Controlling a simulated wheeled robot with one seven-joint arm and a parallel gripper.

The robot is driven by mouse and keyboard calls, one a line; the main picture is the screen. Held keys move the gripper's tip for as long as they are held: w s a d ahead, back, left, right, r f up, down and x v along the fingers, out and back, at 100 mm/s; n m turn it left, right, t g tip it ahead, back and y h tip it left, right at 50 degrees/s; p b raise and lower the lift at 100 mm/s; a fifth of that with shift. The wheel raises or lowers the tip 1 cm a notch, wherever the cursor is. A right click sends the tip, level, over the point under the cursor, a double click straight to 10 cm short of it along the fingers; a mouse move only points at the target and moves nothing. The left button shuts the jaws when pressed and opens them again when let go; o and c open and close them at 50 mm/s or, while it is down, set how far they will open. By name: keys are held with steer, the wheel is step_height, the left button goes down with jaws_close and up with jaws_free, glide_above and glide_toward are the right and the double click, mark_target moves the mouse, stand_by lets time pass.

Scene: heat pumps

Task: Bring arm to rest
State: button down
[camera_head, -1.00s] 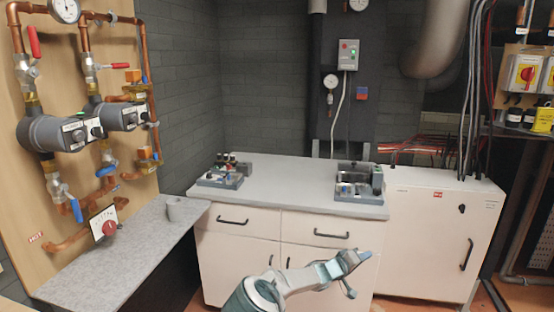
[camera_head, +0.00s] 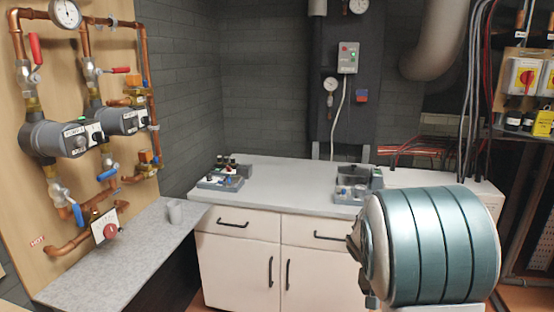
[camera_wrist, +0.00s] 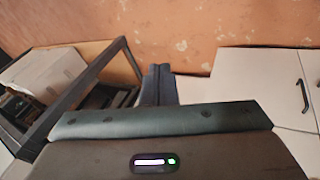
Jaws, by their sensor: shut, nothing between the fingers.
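My arm's large teal and white section fills the lower right of the head view, in front of the white cabinet. My gripper's fingers are hard to make out there. In the wrist view my gripper (camera_wrist: 158,84) shows as two dark fingers close together, shut and empty. They point toward a worn orange-brown floor (camera_wrist: 190,45), with nothing touching them.
A white cabinet (camera_head: 237,258) with a grey top carries two small trays of parts (camera_head: 220,182). A dark-framed shelf (camera_wrist: 85,95) holds boxes in the wrist view.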

steer(key=s+a+r+n+y, duration=0.1)
steer(key=s+a+r+y, duration=0.1)
steer(key=s, duration=0.4)
steer(key=s+a+r+n+t+y, duration=0.1)
steer(key=s+a+r, duration=0.3)
steer(key=s+a, duration=0.3)
steer(key=s+a+r+n+t+y, duration=0.1)
steer(key=s+a+r+n+y, duration=0.1)
steer(key=s, duration=0.4)
steer(key=shift+s+a+r+y+p, duration=0.3)
steer(key=shift+a+r+p, duration=0.2)
steer(key=shift+a, duration=0.7)
steer(key=shift+w, duration=0.1)
